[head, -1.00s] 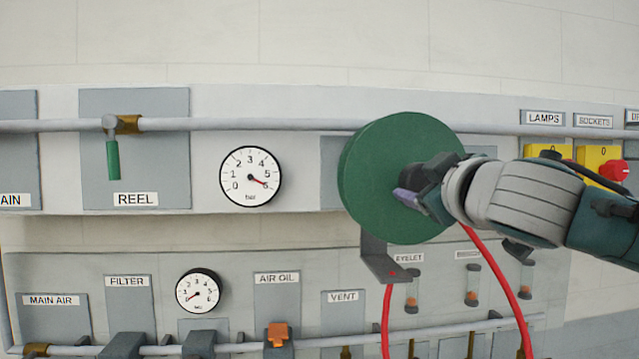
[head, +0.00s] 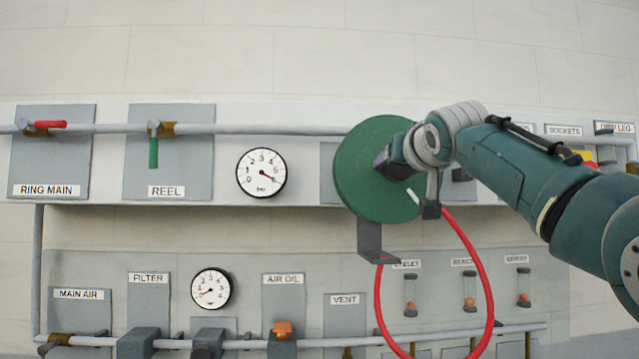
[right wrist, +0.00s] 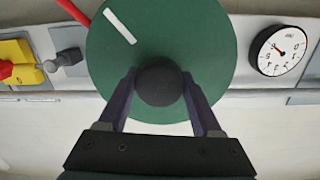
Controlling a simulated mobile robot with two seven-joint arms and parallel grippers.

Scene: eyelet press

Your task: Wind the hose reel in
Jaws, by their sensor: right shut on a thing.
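The hose reel (head: 356,185) is a green disc on a dark bracket (head: 370,240), in front of the wall panel. It fills the upper middle of the right wrist view (right wrist: 215,50), with a white mark (right wrist: 120,25) near its rim. My right gripper (head: 384,158) is at the reel's face. In the right wrist view its two fingers are shut on a dark round knob (right wrist: 160,82) on the disc. The red hose (head: 484,270) hangs in a loop below the reel, its bottom near the frame's lower edge. My left gripper is not in view.
The green REEL valve handle (head: 153,152) points down. The red RING MAIN handle (head: 50,124) lies along the pipe. A gauge (head: 261,173) is left of the reel. Below are the AIR OIL unit (head: 282,330) and several small sight tubes (head: 469,290).

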